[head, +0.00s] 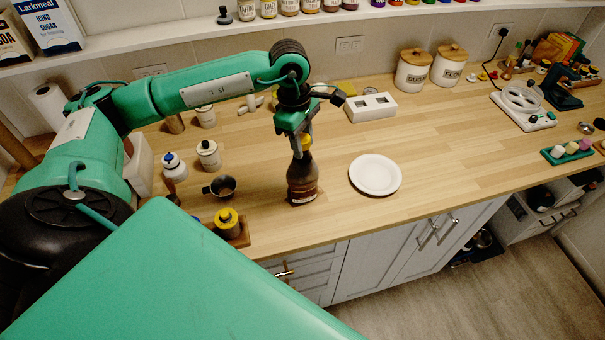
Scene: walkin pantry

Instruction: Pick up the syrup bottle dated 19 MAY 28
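A brown syrup bottle (302,182) with a yellow cap and a dark label stands upright at the front-middle of the wooden counter, left of a white plate. The date on its label is too small to read. My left gripper (302,146) points down at the bottle's top, with its fingers around or beside the cap and neck. Whether the fingers are shut on it or still apart cannot be made out. A second yellow-capped container (227,218) sits near the front edge, partly hidden by my body. My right gripper is out of view.
The white plate (375,174) lies right of the bottle. A white box (371,107) and two lidded canisters (412,70) stand behind.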

